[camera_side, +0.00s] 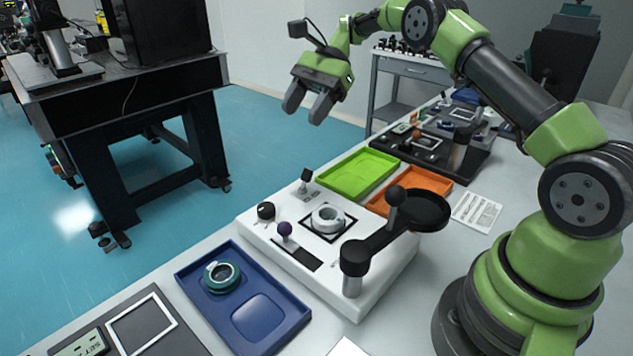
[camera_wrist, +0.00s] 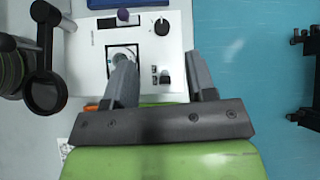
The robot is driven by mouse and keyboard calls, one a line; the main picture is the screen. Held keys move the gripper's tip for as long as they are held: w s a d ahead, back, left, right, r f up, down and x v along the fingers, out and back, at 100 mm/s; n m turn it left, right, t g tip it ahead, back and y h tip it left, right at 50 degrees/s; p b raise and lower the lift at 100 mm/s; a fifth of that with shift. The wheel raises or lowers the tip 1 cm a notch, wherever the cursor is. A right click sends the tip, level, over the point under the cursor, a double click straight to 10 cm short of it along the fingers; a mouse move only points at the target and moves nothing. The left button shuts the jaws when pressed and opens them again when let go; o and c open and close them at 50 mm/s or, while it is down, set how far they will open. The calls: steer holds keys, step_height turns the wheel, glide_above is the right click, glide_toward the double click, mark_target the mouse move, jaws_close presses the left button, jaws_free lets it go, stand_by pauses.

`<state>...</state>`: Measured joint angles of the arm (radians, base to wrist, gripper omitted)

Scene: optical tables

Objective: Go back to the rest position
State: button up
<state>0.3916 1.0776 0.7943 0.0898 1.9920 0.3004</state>
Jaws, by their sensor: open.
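My gripper (camera_side: 309,104) hangs in the air above the far edge of the table, pointing down, with its two fingers apart and nothing between them. In the wrist view my gripper (camera_wrist: 161,80) is open, and the white device shows below and beyond the fingers. The white device (camera_side: 375,285) stands on the table, with a ring-shaped part (camera_side: 328,218) on its square mount. The gripper is clear of the device and of everything on the table.
A blue tray (camera_side: 188,275) holds a teal ring (camera_side: 222,276). A green tray (camera_side: 359,175) and an orange tray (camera_side: 437,184) lie behind the device. A black arm with a round plate (camera_side: 415,209) rises over the device. The air around my gripper is free.

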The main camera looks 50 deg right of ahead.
steer(key=s+a+r+n+t+h, duration=0.1)
steer(key=s+a+r+n+h, duration=0.2)
steer(key=s+r, duration=0.35)
steer(key=s+a+r+n+t+h, duration=0.25)
steer(key=s+r+n, duration=0.2)
steer(key=r, duration=0.25)
steer(key=s+a+f+n+t+h, duration=0.1)
steer(key=s+n, duration=0.1)
steer(key=s, duration=0.5)
steer(key=s+f+n+t+h, duration=0.1)
steer(key=s+n+t, duration=0.1)
steer(key=s, duration=0.6)
steer(key=shift+s+a+f+n, duration=0.25)
steer(key=shift+a+n, duration=0.1)
steer(key=shift+n, duration=0.2)
